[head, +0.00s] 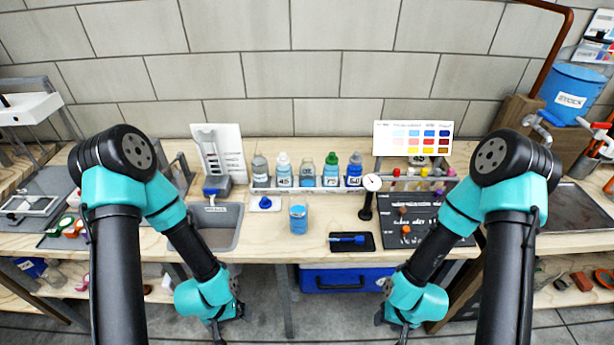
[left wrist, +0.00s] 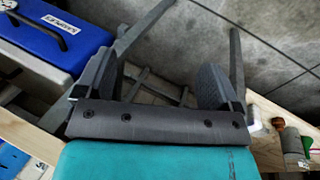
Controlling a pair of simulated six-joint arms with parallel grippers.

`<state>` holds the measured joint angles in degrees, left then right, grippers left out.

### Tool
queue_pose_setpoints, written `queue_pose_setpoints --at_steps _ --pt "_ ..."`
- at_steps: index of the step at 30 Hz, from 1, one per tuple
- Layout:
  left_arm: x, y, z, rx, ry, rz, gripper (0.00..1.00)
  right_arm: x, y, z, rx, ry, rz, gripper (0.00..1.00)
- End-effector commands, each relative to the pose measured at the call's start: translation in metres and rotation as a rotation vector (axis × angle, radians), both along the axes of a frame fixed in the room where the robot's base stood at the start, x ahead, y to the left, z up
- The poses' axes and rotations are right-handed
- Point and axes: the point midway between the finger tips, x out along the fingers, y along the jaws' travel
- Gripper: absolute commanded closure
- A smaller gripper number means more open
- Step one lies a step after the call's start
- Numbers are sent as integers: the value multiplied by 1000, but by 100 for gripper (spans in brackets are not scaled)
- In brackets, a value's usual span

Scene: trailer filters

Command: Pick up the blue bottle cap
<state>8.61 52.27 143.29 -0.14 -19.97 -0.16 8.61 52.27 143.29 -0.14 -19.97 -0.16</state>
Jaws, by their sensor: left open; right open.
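A small blue cap (head: 265,202) sits on a white square pad on the workbench, left of centre in the head view. Another blue cap tops the rightmost bottle (head: 355,168) in the rack row behind it. I cannot tell for certain which is the task's cap. My left gripper (head: 217,328) hangs low in front of the bench edge, below and left of the pad; its fingers, spread and empty, show in the left wrist view (left wrist: 162,78). My right gripper (head: 402,330) hangs low at the right, far from both caps, its jaws open. Its fingertips are small and partly cut off.
A light blue jar (head: 298,219) stands right of the pad. A grey basin (head: 216,238) lies to the left. A black tray (head: 352,241) with a blue tool, a small gauge (head: 372,183) and a dark board (head: 420,215) are to the right. A blue box (head: 345,278) sits below the bench.

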Motion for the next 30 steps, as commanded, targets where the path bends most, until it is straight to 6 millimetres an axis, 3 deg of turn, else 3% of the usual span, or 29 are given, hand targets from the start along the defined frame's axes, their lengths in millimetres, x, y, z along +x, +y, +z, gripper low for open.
queue_pose_setpoints --at_steps 4,14,23,30 --pt "0 0 0 0 0 0 12 0 0 0 0 0 0 54" --pt "0 0 0 0 0 0 44 0 0 0 0 0 0 54" --pt "1 -1 0 0 3 -12 44 0 0 0 0 0 0 54" --pt "10 -15 8 -9 56 -192 44 0 0 0 0 0 0 54"
